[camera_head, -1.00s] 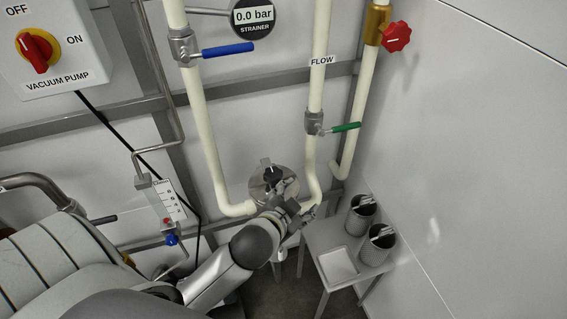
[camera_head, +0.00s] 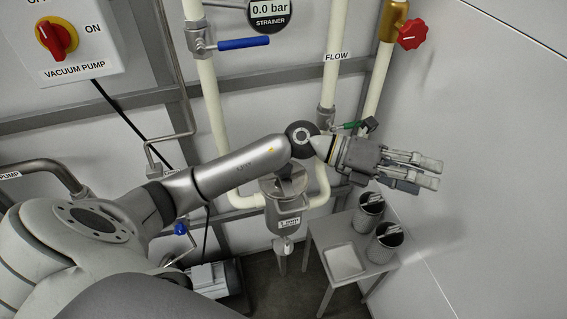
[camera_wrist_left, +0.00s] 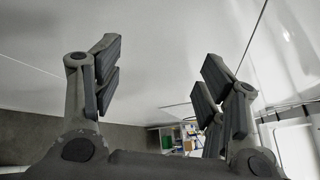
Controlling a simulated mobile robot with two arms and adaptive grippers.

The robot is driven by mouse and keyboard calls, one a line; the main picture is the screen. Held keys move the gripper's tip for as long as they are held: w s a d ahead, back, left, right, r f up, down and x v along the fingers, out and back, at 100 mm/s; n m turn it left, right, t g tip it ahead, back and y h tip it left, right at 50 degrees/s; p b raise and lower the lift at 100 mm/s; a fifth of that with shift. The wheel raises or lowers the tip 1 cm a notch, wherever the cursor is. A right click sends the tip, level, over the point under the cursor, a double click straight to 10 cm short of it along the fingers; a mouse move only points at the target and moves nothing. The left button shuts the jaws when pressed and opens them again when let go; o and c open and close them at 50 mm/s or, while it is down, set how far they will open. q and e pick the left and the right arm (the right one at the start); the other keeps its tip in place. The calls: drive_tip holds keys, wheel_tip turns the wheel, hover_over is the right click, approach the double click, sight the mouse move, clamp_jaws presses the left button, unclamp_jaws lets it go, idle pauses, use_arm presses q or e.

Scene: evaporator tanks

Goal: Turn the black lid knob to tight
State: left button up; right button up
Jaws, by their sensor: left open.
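The steel strainer pot (camera_head: 285,205) hangs between the two cream pipes in the head view, with a small label on its front. My left gripper (camera_head: 432,174) is right of the pot, above the small table, pointing right toward the bare wall. Its fingers are apart with nothing between them. My right gripper is not in view.
A green-handled valve (camera_head: 350,125) on the FLOW pipe is close behind my left wrist. A blue-handled valve (camera_head: 243,43) and a red knob (camera_head: 412,34) are higher up. Two metal cans (camera_head: 368,213) stand on the small table (camera_head: 345,262) below the gripper.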

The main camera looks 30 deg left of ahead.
use_arm(q)
drive_tip(key=w+a+f+m+g+y, duration=0.2)
drive_tip(key=a+f+m+g+y, duration=0.1)
drive_tip(key=a+f+y, duration=0.75)
drive_tip(key=a+r+n+g+y, duration=0.1)
drive_tip(key=a+y, duration=0.2)
drive_tip(key=a, duration=0.7)
drive_tip(key=a+r+y, duration=0.2)
drive_tip(key=a+y, duration=0.1)
drive_tip(key=a, duration=0.8)
drive_tip(key=f+p, duration=0.1)
drive_tip(key=f, duration=0.2)
drive_tip(key=f+p, duration=0.1)
drive_tip(key=f, duration=0.3)
drive_tip(key=f+p, duration=0.1)
drive_tip(key=f, duration=0.2)
drive_tip(key=shift+w+d+f+p, duration=0.15)
drive_tip(key=shift+w+d+p, duration=0.05)
drive_tip(key=shift+d+p, duration=0.1)
drive_tip(key=shift+f, duration=0.4)
drive_tip(key=shift+c, duration=0.2)
